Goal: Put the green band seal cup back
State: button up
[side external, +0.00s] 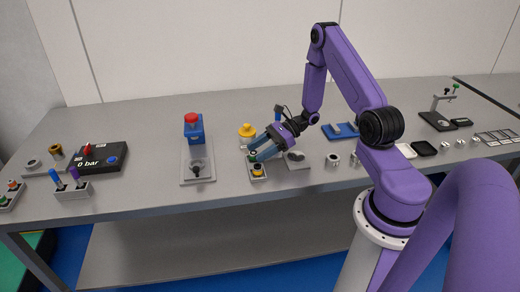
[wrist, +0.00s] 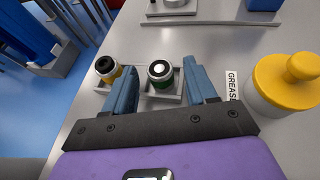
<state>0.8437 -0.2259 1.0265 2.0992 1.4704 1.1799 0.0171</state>
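The green band seal cup (wrist: 160,76) has a dark green body, a silver rim and a pale centre in its dark top. It stands in the right compartment of a small grey two-slot carrier (wrist: 170,99). A yellow band cup (wrist: 106,69) stands in the left compartment, beyond my left finger. My gripper (wrist: 161,80) is open, its blue fingers on either side of the green cup with gaps visible. In the side view my gripper (side external: 258,150) is low over the carrier (side external: 259,178), partly hiding the green cup; the yellow band cup (side external: 258,168) shows in front.
A yellow-lidded grease pot (wrist: 285,84) stands close to the right of the carrier. A grey plate with a round fitting (side external: 296,158) lies beside my gripper. A blue box with a red button (side external: 193,130) stands left. Bare bench lies between it and the carrier.

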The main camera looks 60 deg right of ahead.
jog(key=shift+r, duration=0.15)
jog(key=shift+s+d+r, duration=0.1)
jog(key=shift+d+r, duration=0.05)
jog(key=shift+d, duration=0.15)
jog(key=v, duration=1.1)
jog(key=shift+s+r, duration=0.1)
jog(key=s+a+r+n+g+h, duration=0.25)
jog(key=a+n+g, duration=0.35)
jog(key=a+n, duration=0.3)
jog(key=s+a+r+n+g+h, duration=0.2)
jog(key=s+a+r+n+g, duration=0.25)
jog(key=a+n, duration=0.4)
jog(key=s+a+r+n+t+h, duration=0.2)
jog(key=s+n, duration=0.4)
jog(key=n, duration=0.3)
jog(key=s+a+r+n+t+h, duration=0.2)
jog(key=s+a+n+h, duration=0.3)
jog(key=n, duration=0.5)
jog(key=shift+s+a+r, duration=0.45)
jog(key=shift+s+a, duration=0.25)
jog(key=shift+s, duration=0.35)
